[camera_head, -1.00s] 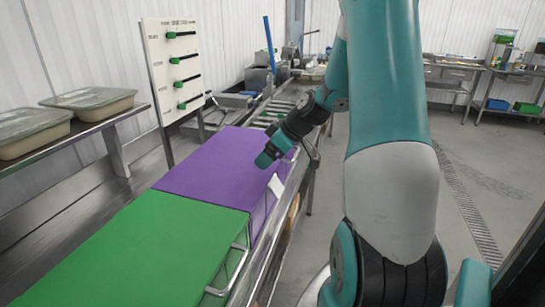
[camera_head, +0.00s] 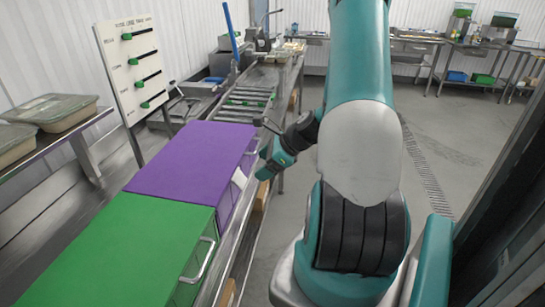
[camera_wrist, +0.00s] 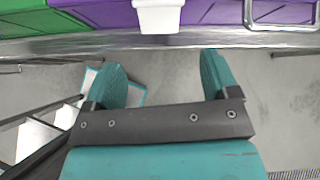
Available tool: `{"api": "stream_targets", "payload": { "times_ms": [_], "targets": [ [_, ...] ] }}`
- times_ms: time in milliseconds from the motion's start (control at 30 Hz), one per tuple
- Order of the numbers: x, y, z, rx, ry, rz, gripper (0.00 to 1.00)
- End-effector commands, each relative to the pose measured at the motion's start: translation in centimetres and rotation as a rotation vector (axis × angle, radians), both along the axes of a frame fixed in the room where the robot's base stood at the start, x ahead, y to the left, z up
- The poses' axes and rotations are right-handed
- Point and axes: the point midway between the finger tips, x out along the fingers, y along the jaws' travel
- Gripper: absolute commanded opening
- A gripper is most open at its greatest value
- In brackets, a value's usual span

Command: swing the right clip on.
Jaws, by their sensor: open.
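A purple box or lid (camera_head: 195,160) lies along the metal counter. A white clip-like part (camera_head: 239,178) sits on its right side. In the wrist view a white part (camera_wrist: 158,15) stands out from the purple side at top centre, and a silver wire loop (camera_wrist: 282,26) is on that side to its right. I cannot tell which of these is the right clip. My gripper (camera_wrist: 160,68) is open and empty, its fingers pointing towards the purple side with a gap between. In the head view my gripper (camera_head: 272,166) is just right of the purple box.
A green box (camera_head: 120,250) with a silver wire handle (camera_head: 198,262) adjoins the purple one in front. The metal counter edge (camera_wrist: 180,42) runs between my fingers and the boxes. A board with green sliders (camera_head: 130,65) stands at the left. Floor is open at the right.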

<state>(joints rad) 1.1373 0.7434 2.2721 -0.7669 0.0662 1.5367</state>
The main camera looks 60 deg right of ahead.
Motion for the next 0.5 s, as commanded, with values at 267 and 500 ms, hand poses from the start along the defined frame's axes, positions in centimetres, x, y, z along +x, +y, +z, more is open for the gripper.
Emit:
{"api": "stream_targets", "payload": {
  "times_ms": [267,500],
  "targets": [
    [0.2,-0.1,-1.7,0.099,0.035,-0.121,0.81],
    [3.0,0.9,-4.7,0.099,0.035,-0.122,0.81]
  ]
}}
